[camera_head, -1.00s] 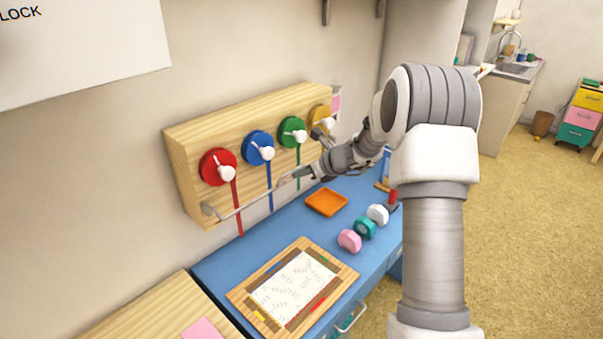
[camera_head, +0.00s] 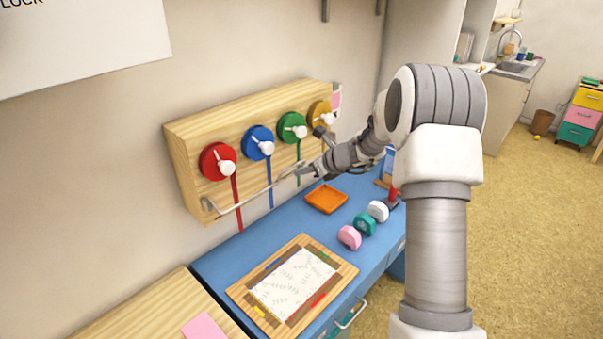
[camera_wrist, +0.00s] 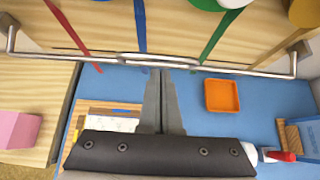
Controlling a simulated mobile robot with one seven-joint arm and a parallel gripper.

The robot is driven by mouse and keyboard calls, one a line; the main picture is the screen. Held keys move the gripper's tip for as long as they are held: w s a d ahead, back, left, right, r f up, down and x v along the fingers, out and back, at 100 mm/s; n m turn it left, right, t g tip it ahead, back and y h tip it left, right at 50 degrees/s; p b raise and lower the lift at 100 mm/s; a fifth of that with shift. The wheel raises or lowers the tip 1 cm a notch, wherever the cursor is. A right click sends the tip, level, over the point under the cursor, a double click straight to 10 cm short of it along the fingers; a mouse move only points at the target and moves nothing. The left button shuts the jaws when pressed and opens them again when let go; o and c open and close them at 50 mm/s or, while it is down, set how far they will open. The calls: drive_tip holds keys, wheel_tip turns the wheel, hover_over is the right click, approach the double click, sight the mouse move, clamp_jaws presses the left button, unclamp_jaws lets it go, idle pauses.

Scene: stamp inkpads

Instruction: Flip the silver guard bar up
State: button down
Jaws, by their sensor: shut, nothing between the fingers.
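The silver guard bar (camera_head: 252,198) runs along the lower front of the wooden dial board (camera_head: 184,185), standing out from it below the colored dials. In the wrist view the bar (camera_wrist: 240,72) crosses the whole upper picture, with a bracket arm at each end. My gripper (camera_head: 304,169) is at the bar near its middle. In the wrist view my gripper's fingers (camera_wrist: 160,72) are together and empty, with their tips at the bar's lower edge. I cannot tell for sure whether they touch it.
Red (camera_head: 213,158), blue, green and yellow dials with hanging strips are behind the bar. On the blue desk (camera_head: 225,262) below are an orange tray (camera_head: 326,199), pink, teal and white stamps (camera_head: 350,237), and a framed sheet (camera_head: 290,285). A small stand is at the right.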

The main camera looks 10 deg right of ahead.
drive_tip(key=v, duration=0.9)
drive_tip(key=shift+r, duration=0.2)
drive_tip(key=shift+a, duration=0.1)
drive_tip(key=s+a+r+n+g, duration=0.1)
drive_tip(key=s+a+r+n, duration=0.2)
drive_tip(key=s+n, duration=0.25)
drive_tip(key=s+a+r+n+g+h, duration=0.1)
drive_tip(key=s+a+r+n, duration=0.1)
drive_tip(key=s+a+n, duration=0.3)
drive_tip(key=s+a+r+n+g, duration=0.1)
drive_tip(key=s+a+r+n, duration=0.2)
drive_tip(key=s, duration=0.4)
drive_tip(key=s+d+n+h, duration=0.1)
drive_tip(key=s+n+h, duration=0.1)
drive_tip(key=s+n, duration=0.6)
drive_tip(key=s+d+n+h, duration=0.2)
drive_tip(key=s+n, duration=0.5)
drive_tip(key=s, duration=0.4)
drive_tip(key=shift+s+d+f+n+h, duration=0.25)
drive_tip(key=shift+d+n+h, duration=0.1)
drive_tip(key=shift+h, duration=0.15)
